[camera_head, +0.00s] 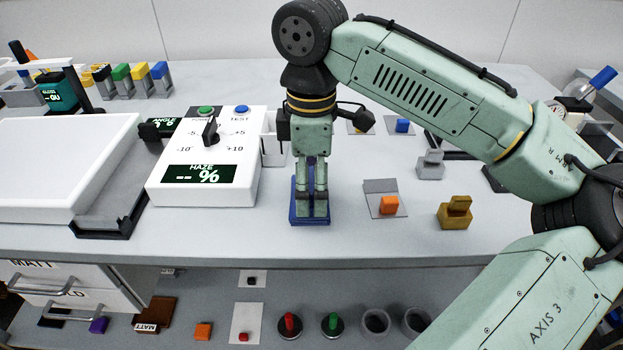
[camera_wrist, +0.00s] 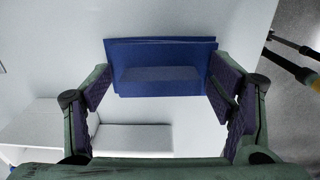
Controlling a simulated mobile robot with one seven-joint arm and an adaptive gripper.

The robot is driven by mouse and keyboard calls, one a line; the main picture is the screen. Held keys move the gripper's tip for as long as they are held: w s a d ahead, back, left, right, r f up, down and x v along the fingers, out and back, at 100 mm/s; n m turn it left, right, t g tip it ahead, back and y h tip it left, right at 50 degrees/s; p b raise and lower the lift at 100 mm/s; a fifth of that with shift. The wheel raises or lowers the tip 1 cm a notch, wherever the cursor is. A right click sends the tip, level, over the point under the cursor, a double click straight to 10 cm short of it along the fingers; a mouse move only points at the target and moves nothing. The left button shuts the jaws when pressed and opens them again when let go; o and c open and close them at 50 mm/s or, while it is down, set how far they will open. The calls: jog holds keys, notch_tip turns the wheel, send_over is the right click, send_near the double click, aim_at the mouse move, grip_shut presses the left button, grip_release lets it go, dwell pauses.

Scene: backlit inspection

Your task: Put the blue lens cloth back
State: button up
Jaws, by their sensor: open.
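The blue lens cloth (camera_wrist: 163,53) lies on the white worktop, folded, with a raised fold along its middle. In the head view the blue cloth (camera_head: 297,213) shows around the tips of my gripper, to the right of the haze meter. My gripper (camera_head: 311,218) points straight down over it. In the wrist view my gripper (camera_wrist: 165,92) is open, its two pads standing on either side of the cloth near its left and right edges. I cannot tell whether the pads touch it. Part of the cloth is hidden behind my fingers in the head view.
The haze meter (camera_head: 206,158) stands close on the left. A grey card (camera_head: 379,187) with an orange block (camera_head: 389,205) and a brass block (camera_head: 455,212) lie to the right. The worktop's front edge is near. A lower shelf (camera_head: 190,308) holds several small items.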

aim_at(311, 180)
notch_tip(311, 180, up, 12)
jog(key=shift+r+p, duration=0.15)
jog(key=shift+p, duration=0.15)
jog(key=shift+r, duration=0.1)
dwell(0.7)
